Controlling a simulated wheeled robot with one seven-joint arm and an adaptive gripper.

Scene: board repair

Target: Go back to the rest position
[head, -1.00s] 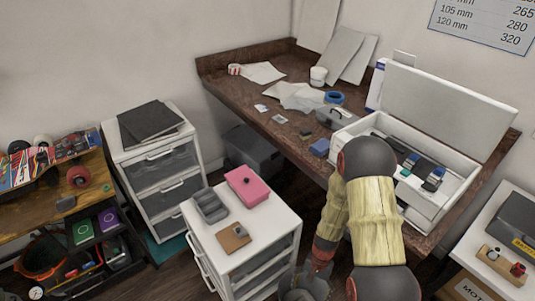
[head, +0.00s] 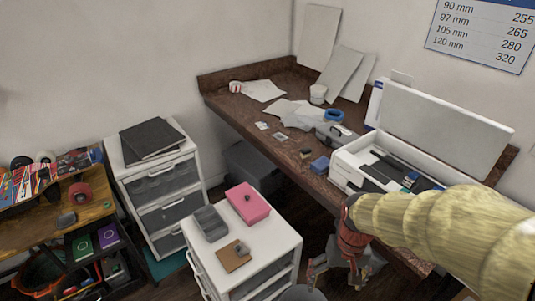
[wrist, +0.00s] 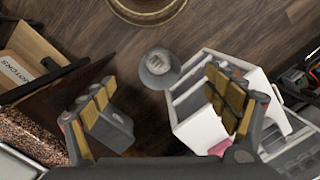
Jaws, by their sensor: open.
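My gripper (head: 342,274) is at the bottom of the head view, right of the white drawer unit (head: 262,246) and in front of the brown workbench (head: 262,112). It points downward at the end of my yellow-sleeved arm. In the wrist view my gripper (wrist: 172,108) has its two padded fingers wide apart, with nothing between them. Dark wood floor (wrist: 235,30) shows below and beyond the fingers. The drawer unit also shows behind the right finger in the wrist view (wrist: 200,128).
A pink box (head: 248,203), a grey tray (head: 210,224) and a brown pad (head: 233,257) sit on the drawer unit. An open white case (head: 345,166) stands on the workbench, close behind my arm. A second drawer unit (head: 165,190) and a skateboard bench (head: 92,217) are left.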

